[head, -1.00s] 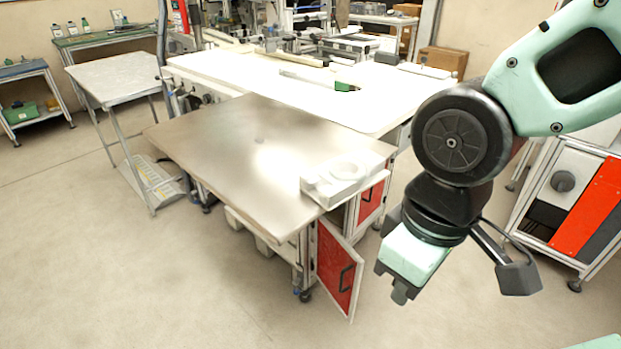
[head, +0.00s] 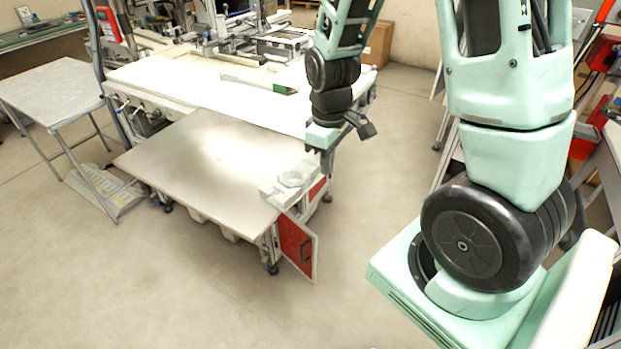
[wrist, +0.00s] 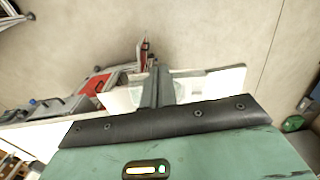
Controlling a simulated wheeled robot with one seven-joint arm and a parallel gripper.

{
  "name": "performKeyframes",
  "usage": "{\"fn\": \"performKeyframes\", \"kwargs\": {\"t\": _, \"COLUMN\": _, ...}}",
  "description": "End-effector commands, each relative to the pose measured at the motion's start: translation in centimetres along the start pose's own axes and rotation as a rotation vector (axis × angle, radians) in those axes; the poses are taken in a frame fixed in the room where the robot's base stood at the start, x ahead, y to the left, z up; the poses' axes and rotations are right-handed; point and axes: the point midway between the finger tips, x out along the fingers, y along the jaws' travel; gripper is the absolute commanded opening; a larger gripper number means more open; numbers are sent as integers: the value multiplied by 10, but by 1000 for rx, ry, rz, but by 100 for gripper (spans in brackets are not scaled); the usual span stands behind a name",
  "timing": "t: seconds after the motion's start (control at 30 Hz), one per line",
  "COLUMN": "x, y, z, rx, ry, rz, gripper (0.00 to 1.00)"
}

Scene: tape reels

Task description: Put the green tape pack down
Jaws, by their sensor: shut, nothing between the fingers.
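My gripper (head: 326,165) hangs fingers down beside the right corner of the grey table, close to a white block (head: 268,194) with a round ring on top. In the wrist view its fingers (wrist: 156,85) are together, with no tape pack between them, and the pale block (wrist: 232,80) shows behind them. A small green object (head: 283,89) lies on the white bench, well behind the gripper. A rounded green thing also shows at the right edge of the wrist view (wrist: 294,123). I cannot tell whether either is the green tape pack.
The grey tabletop (head: 190,160) is bare apart from the block. A red cabinet door (head: 296,243) stands open below its corner. The white bench (head: 180,80) lies behind, with equipment at its back. A small grey table (head: 50,90) stands at the left.

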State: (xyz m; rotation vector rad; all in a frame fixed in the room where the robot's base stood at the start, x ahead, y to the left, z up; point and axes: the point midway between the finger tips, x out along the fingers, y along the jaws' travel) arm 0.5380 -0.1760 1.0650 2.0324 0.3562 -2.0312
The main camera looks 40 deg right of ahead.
Motion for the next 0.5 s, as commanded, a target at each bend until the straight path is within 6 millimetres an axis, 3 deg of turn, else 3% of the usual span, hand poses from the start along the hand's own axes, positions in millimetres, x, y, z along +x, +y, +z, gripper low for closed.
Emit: {"fn": "performKeyframes", "kwargs": {"t": 0.5, "x": 83, "y": -2, "z": 1, "rx": 1, "ry": -5, "rz": -3, "gripper": 0}}
